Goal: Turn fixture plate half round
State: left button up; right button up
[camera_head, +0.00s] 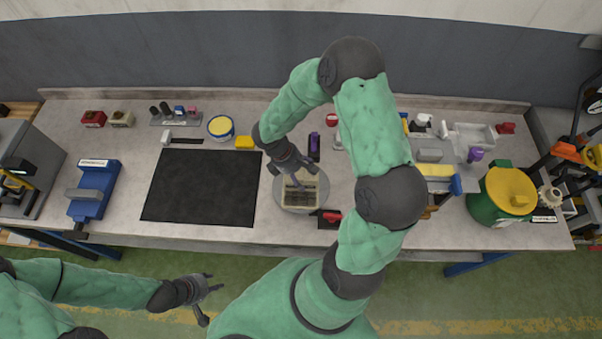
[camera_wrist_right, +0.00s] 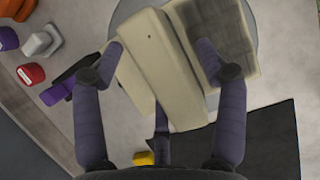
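The round grey fixture plate (camera_head: 281,199) lies on the bench, right of the black mat. A beige block-like fixture (camera_head: 301,209) with dark recesses stands on it. My right gripper (camera_head: 299,176) hangs over the plate from above. In the right wrist view, its fingers (camera_wrist_right: 160,48) are spread on either side of a long beige bar of the fixture (camera_wrist_right: 158,70); contact cannot be told. Part of the plate (camera_wrist_right: 126,10) shows beyond the bar, beside a darker gridded section (camera_wrist_right: 218,40). My left gripper (camera_head: 212,301) is open and empty in front of the bench.
The black mat (camera_head: 203,187) is bare. A purple item (camera_head: 314,142) stands behind the plate, and a red-handled item (camera_head: 331,217) lies close to its front right. A yellow block (camera_head: 244,142) and a yellow-lidded tub (camera_head: 221,127) stand behind left.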

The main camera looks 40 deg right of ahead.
jog(key=shift+w+r, duration=0.1)
jog(key=v, duration=1.1)
jog(key=shift+r, duration=0.4)
jog(key=shift+a, duration=0.1)
